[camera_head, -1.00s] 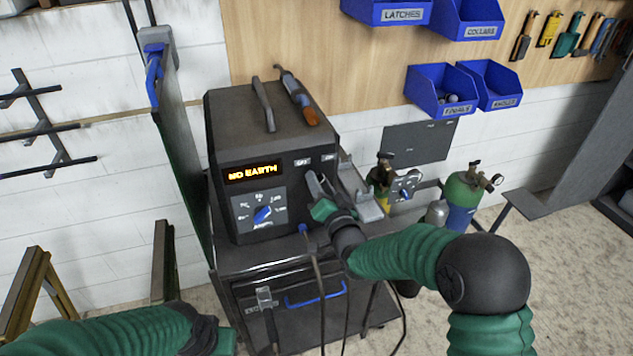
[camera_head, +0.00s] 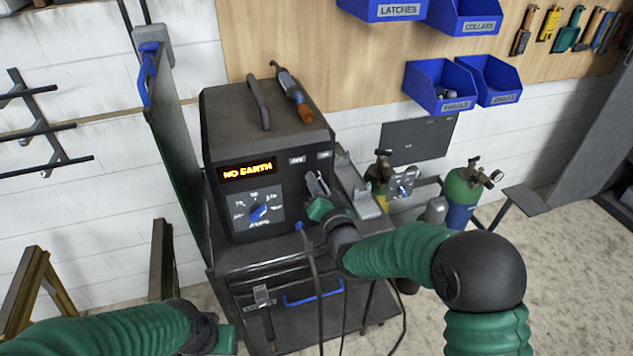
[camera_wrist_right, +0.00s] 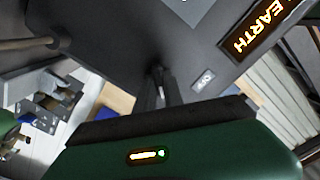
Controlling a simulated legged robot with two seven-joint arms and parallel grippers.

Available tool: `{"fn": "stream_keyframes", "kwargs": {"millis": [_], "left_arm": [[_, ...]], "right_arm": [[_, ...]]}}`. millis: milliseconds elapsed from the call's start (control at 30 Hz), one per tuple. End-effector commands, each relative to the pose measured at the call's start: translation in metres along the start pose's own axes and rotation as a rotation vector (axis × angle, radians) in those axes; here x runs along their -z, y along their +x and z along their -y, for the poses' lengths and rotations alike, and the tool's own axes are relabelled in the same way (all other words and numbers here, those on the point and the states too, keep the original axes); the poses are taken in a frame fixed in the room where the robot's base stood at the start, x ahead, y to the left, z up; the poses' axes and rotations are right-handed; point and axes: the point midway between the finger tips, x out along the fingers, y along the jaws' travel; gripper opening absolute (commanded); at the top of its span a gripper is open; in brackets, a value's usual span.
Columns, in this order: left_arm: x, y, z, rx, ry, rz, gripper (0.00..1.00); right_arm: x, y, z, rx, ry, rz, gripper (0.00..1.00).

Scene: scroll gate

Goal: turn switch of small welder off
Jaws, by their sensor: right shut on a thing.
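The small welder (camera_head: 225,118) is a dark box on a cart, its display (camera_head: 248,170) lit with "NO EARTH". A blue dial (camera_head: 258,212) sits below the display. Labels, one reading "OFF" (camera_head: 297,160), are at the front's upper right. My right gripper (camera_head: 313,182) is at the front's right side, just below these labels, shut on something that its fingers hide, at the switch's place. In the right wrist view the dark fingers (camera_wrist_right: 158,90) meet the welder face beside a small label (camera_wrist_right: 203,80). My left arm is at the lower left; its gripper's fingers do not show clearly.
A torch (camera_head: 294,95) and a handle (camera_head: 259,103) are on top of the welder. Cables hang in front of the cart (camera_head: 300,320). Gas bottles (camera_head: 462,195) stand to the right. A dark green panel (camera_head: 180,160) stands close on the left.

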Motion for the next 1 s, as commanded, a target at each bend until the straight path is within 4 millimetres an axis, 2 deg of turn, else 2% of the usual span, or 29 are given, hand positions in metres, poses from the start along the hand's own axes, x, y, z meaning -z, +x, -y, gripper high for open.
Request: {"fn": "stream_keyframes", "kwargs": {"millis": [33,367,1000], "left_arm": [[0.000,0.001,0.000,0.000,0.000,0.000,0.36],[-0.004,0.016,0.000,0.000,0.000,0.000,0.36],[-0.019,0.079,0.000,0.000,0.000,0.000,0.36]], "right_arm": [[0.006,0.001,-0.001,0.000,-0.004,-0.013,0.00],[0.005,0.000,-0.002,0.002,-0.113,-0.017,0.00],[0.004,0.000,0.004,-0.001,-0.685,-0.023,0.00]]}}
